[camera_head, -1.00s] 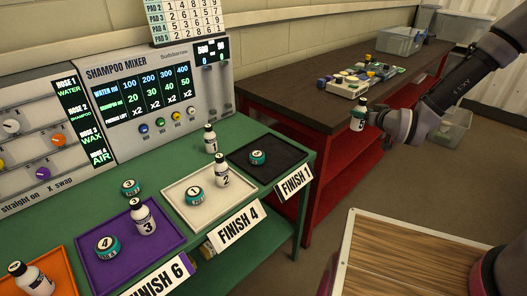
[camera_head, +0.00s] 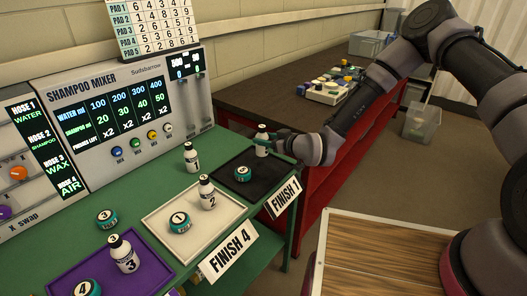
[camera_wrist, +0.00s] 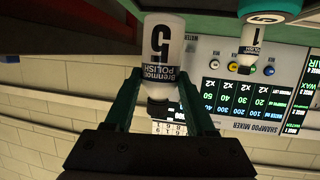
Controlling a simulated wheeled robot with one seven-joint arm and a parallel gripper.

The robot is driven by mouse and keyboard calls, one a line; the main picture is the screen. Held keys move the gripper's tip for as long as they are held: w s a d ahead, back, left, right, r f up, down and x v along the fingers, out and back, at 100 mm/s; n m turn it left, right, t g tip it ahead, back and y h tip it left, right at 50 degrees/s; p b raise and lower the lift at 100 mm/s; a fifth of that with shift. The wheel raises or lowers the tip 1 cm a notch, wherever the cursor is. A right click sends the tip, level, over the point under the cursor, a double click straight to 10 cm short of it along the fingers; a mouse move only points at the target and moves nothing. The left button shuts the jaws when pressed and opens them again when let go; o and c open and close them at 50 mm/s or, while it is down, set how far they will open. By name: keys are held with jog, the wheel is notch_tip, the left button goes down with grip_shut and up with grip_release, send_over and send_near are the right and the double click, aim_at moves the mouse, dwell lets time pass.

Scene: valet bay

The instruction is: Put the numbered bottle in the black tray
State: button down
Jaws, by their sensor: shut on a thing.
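My gripper (camera_head: 277,143) is shut on a white bottle (camera_head: 262,140) with a black cap, and the wrist view shows the bottle (camera_wrist: 163,50) marked 5, "Polish", between my fingers (camera_wrist: 158,85). The bottle is upright at the back right part of the black tray (camera_head: 264,187). I cannot tell whether its base touches the tray. A teal tin (camera_head: 243,173) lies in the tray to the left of the bottle, and its number reads as 5 in the wrist view (camera_wrist: 266,17). The "FINISH 1" sign (camera_head: 283,196) is on the tray's front side.
Bottle 1 (camera_head: 191,157) stands on the green bench left of the black tray. A white tray (camera_head: 163,247) holds bottle 2 (camera_head: 207,193) and tin 1 (camera_head: 180,222). A purple tray (camera_head: 150,270) holds bottle 3 (camera_head: 124,254) and a tin. The shampoo mixer (camera_head: 105,120) stands behind.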

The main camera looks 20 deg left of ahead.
aim_at(267, 149)
jog(key=shift+f, duration=2.1)
jog(key=shift+f, duration=0.1)
jog(key=shift+c, duration=1.2)
grip_release()
